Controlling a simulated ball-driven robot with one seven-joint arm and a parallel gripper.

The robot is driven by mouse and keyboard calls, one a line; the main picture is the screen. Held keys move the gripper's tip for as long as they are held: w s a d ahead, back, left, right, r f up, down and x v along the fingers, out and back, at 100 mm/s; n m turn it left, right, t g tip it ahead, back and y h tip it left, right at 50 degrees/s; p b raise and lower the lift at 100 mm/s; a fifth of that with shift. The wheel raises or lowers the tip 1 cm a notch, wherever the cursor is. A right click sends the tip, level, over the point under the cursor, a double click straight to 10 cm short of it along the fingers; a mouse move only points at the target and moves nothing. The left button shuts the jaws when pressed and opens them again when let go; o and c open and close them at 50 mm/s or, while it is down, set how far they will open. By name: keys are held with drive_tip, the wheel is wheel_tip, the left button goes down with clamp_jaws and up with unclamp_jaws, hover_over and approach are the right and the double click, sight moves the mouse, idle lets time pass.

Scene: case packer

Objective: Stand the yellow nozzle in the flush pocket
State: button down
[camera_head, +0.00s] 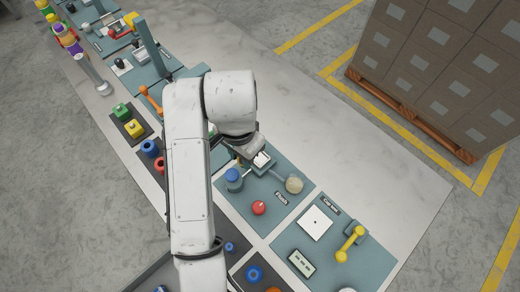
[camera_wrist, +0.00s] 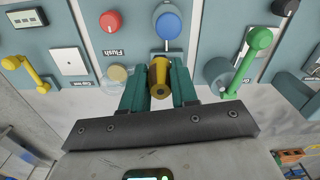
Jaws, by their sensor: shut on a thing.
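The yellow nozzle (camera_wrist: 160,75) is held between the green fingers of my gripper (camera_wrist: 160,88) in the wrist view. Its round end with a dark hole faces the camera. The nozzle overlaps the edge of the teal panel labelled "Flush" (camera_wrist: 137,42), also seen in the head view (camera_head: 283,215). A blue round part (camera_wrist: 168,24) is just beyond the nozzle, and a beige round part (camera_wrist: 117,73) is left of the fingers. In the head view my arm hides the nozzle and most of the gripper. I cannot make out the flush pocket or whether the nozzle touches it.
A red button (camera_head: 258,208) sits on the flush panel. The neighbouring "Cap test" panel has a yellow lever (camera_head: 350,243) and a white plate (camera_head: 316,222). A green lever (camera_wrist: 250,58) stands right of my gripper. Bare bench top (camera_head: 385,190) lies beyond the panels.

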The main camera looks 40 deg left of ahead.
drive_tip(key=w+f+b, duration=0.5)
drive_tip(key=shift+w+a+f, duration=0.2)
drive_tip(key=shift+w+a, duration=0.05)
drive_tip(key=shift+w, duration=0.3)
drive_tip(key=shift+w+a+f+p, duration=0.1)
drive_tip(key=shift+w+f+p, duration=0.2)
drive_tip(key=shift+f, duration=0.2)
drive_tip(key=shift+w+f+p, duration=0.15)
drive_tip(key=shift+f+p, duration=0.35)
drive_tip(key=shift+f, duration=1.25)
drive_tip(key=shift+f, duration=0.1)
drive_tip(key=c, duration=0.9)
unclamp_jaws()
drive_tip(key=shift+o, duration=0.2)
